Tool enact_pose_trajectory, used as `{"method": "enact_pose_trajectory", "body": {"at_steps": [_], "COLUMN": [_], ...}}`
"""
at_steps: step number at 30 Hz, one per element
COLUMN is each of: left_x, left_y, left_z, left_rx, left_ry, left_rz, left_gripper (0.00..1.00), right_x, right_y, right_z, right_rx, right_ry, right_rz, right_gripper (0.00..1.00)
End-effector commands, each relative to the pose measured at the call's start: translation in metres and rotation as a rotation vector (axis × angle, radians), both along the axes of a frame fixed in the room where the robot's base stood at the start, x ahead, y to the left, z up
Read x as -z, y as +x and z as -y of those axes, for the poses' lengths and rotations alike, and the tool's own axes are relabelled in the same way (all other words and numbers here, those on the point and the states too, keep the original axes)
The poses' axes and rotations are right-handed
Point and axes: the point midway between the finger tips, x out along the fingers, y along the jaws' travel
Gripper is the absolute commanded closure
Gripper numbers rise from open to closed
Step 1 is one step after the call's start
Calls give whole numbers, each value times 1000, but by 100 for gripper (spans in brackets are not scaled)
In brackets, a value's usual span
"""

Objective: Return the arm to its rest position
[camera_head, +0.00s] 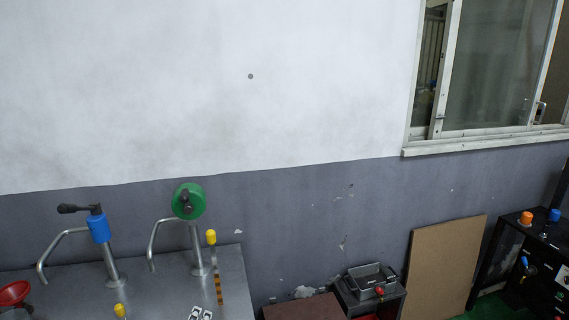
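Neither of my arms and neither of my grippers shows in the head view. The hydraulic fixture (232,262) is a grey metal bench top at the lower left. On it stand a bent metal pipe with a blue valve body (99,228) and dark lever, and another bent pipe with a round green handwheel (188,201). Two yellow-topped parts show, one at the top of an orange-marked stick (215,262) and one at the bottom edge (119,311). A red funnel-like part (14,293) is cut off by the left edge.
A white and grey wall (300,200) with a sliding window (490,65) stands behind. Right of the bench are a small stand with a grey tray (371,281), a leaning brown board (445,265) and a black machine (540,265) with orange and blue knobs.

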Motion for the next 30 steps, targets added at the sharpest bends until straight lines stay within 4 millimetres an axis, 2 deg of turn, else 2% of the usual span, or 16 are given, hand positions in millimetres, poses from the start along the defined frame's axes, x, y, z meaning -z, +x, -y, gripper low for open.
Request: {"method": "enact_pose_trajectory", "body": {"at_steps": [1,3,6,12,18,22,30], "left_x": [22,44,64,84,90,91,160], "left_y": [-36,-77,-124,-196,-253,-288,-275], "left_z": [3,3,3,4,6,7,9], "left_rx": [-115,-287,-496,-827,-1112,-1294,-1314], "left_ry": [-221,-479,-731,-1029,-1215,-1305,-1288], "left_rz": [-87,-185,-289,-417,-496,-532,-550], "left_gripper": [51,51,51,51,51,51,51], "right_x": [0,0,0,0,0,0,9], "right_y": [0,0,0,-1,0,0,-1], "right_z": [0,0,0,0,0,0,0], "right_rx": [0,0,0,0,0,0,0], "right_ry": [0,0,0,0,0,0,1], "right_rz": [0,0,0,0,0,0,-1], "right_gripper": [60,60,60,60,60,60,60]}}
